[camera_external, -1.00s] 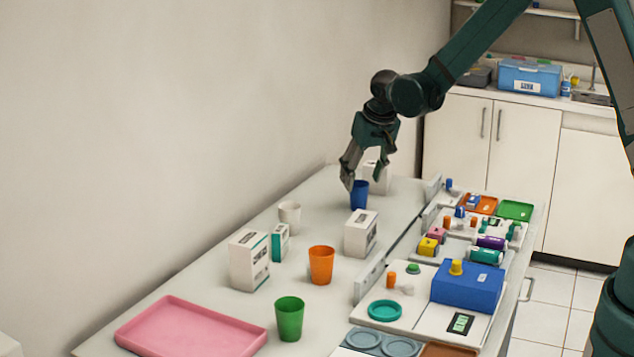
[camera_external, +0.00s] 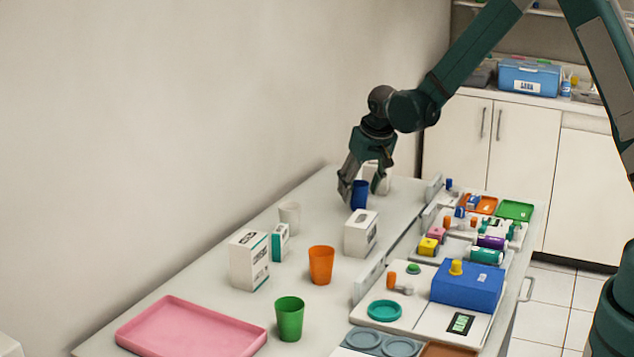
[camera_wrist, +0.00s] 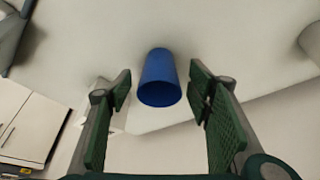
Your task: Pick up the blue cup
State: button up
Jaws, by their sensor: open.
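The blue cup (camera_external: 359,196) stands upright on the far part of the table in the external view. My gripper (camera_external: 360,195) is open and lowered over it, with one finger on each side of the cup. In the wrist view the blue cup (camera_wrist: 159,80) lies between and slightly beyond the two green-padded fingertips of my gripper (camera_wrist: 160,82). Gaps show on both sides of the cup, so the fingers look apart from it. Part of the cup is hidden by the fingers in the external view.
A white box (camera_external: 378,178) stands close behind the cup. Another white box (camera_external: 361,234), a white cup (camera_external: 290,216), an orange cup (camera_external: 321,265) and a green cup (camera_external: 289,318) stand nearer. A pink tray (camera_external: 190,330) lies at the front. The table left of the blue cup is clear.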

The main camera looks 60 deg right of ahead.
jog(key=shift+x, duration=1.2)
jog(key=shift+c, duration=0.5)
jog(key=c, duration=0.7)
